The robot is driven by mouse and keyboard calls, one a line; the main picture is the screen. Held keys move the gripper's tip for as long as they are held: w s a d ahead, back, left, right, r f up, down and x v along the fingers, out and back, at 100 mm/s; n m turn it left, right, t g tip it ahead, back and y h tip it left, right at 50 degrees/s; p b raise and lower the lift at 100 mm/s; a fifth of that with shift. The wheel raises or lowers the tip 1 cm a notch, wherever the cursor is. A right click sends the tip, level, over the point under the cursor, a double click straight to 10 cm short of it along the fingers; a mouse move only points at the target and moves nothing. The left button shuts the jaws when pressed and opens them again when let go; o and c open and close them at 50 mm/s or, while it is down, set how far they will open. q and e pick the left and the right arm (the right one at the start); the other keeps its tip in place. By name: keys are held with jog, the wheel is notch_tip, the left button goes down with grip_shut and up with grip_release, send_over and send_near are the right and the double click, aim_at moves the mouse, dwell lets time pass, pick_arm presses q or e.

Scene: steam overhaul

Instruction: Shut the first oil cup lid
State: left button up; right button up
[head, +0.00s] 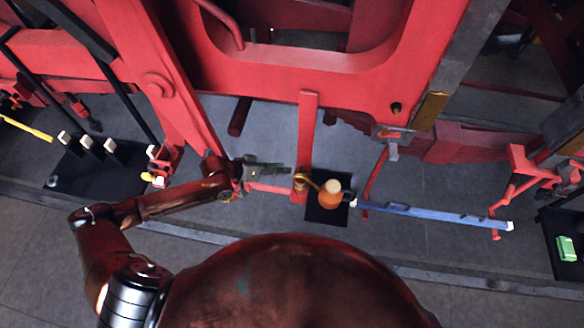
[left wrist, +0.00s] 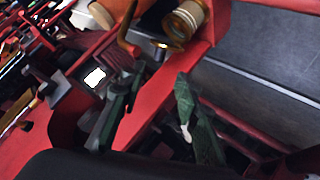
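A small brass oil cup (head: 300,182) sits at the red upright bar in the middle of the head view. In the left wrist view a brass cylinder (left wrist: 187,20), which looks like this cup, stands at the top on a red part. I cannot clearly make out its lid or how far it is open. My left gripper (head: 284,170) comes in from the left and points at the cup, a short way from it. In the left wrist view its two green fingers (left wrist: 158,82) are apart, with nothing held between them. My right gripper is not in view.
An orange oil can (head: 329,199) with a curved brass spout stands on a black mat (head: 326,216) right beside the cup. A blue bar (head: 430,213) extends to the right. The red frame (head: 270,65) fills the space behind. Grey floor shows in front.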

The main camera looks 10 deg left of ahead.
pick_arm(q)
jog(key=shift+v, duration=1.8)
